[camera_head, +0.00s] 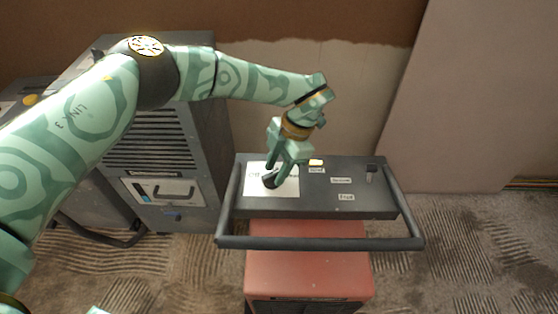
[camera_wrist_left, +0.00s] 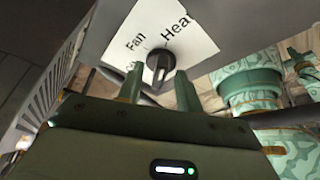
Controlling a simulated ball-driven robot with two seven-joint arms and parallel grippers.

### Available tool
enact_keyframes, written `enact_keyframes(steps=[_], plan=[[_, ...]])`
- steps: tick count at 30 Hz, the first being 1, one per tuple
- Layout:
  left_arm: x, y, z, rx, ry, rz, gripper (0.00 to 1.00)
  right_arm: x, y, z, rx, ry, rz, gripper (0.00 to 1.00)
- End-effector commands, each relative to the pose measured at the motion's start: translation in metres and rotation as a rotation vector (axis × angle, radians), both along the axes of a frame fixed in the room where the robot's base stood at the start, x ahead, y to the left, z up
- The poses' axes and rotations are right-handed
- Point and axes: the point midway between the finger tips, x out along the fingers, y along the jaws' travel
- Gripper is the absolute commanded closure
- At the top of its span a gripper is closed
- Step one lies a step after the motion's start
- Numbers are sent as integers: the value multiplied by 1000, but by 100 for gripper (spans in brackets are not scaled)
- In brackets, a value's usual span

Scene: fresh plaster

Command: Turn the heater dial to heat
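The heater's dial (camera_head: 270,180) is a small black knob on a white label plate (camera_head: 289,188) at the left of the grey control panel. In the left wrist view the dial (camera_wrist_left: 160,63) has a raised ridge with a pale mark near its lower end. "Fan" is printed to its upper left and "Heat", partly cut off, to its upper right. My left gripper (camera_head: 275,176) reaches down to the dial from above. Its two fingers (camera_wrist_left: 158,84) stand apart, one on each side of the dial, with visible gaps. My right gripper is not in view.
The heater has a red body (camera_head: 308,262) and a dark tube handle (camera_head: 320,243) along its front. Other small labels and a black switch (camera_head: 371,170) are on the panel's right. A grey machine (camera_head: 160,150) stands left. A board (camera_head: 480,100) leans on the wall behind, right.

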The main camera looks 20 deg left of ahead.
Motion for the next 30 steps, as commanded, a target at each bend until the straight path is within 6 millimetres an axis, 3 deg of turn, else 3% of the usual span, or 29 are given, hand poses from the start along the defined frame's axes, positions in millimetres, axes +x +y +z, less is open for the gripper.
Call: enact_keyframes(steps=[5, 18, 24, 30], plan=[[5, -5, 18, 0, -4, -1, 65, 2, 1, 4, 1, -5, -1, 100], [36, -35, 121, 2, -6, 1, 65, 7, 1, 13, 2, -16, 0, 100], [43, -42, 145, 2, -2, 0, 65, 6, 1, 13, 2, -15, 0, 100], [45, -44, 151, 0, 0, -1, 65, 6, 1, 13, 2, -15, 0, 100]])
